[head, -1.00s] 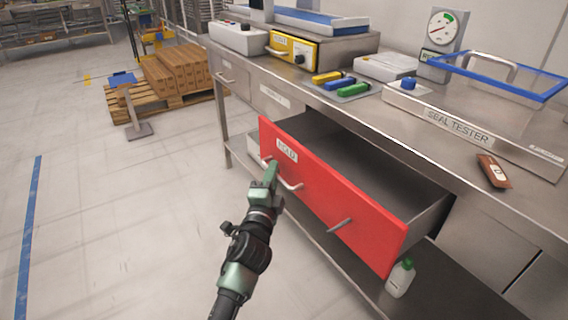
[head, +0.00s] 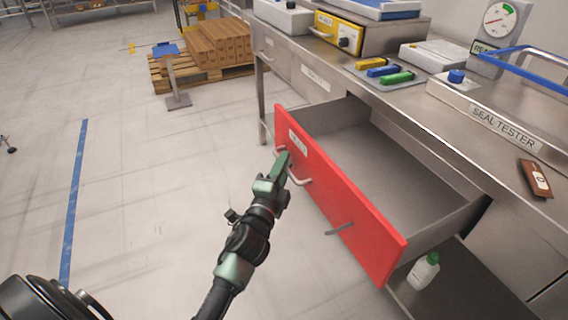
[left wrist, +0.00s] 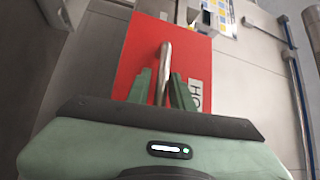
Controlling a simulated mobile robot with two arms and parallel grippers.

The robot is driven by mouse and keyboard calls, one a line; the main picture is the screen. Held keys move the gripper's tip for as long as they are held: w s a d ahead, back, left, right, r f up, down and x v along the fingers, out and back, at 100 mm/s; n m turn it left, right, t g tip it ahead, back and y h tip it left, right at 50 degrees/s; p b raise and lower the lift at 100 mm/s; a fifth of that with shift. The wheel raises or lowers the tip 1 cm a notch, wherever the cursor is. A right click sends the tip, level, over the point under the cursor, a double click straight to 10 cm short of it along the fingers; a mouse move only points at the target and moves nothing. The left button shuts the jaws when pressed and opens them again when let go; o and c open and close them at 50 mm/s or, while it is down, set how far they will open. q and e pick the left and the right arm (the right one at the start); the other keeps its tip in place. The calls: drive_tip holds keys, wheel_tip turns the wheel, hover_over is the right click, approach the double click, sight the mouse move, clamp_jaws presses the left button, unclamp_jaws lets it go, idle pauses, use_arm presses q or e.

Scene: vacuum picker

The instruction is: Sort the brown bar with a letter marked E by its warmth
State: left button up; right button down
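The brown bar (head: 535,178) lies on the steel counter at the right of the head view, left of nothing but bare counter edge. It has a white label whose letter I cannot read for sure. The red-fronted drawer (head: 350,205) stands pulled out below the counter, its inside visibly empty. Its label appears to read HOLD. My left gripper (head: 284,160) is at the drawer's curved handle (head: 299,180). My right gripper is out of view.
The seal tester (head: 500,127) with its blue frame stands on the counter. A gauge (head: 497,18), a yellow-fronted unit (head: 338,33) and coloured blocks (head: 383,70) stand farther back. A white bottle (head: 423,271) stands on the lower shelf. Floor at left is mostly clear.

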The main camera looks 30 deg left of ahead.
use_arm(q)
drive_tip(key=s+d+f, duration=0.1)
drive_tip(key=s, duration=0.6)
drive_tip(key=shift+s, duration=0.35)
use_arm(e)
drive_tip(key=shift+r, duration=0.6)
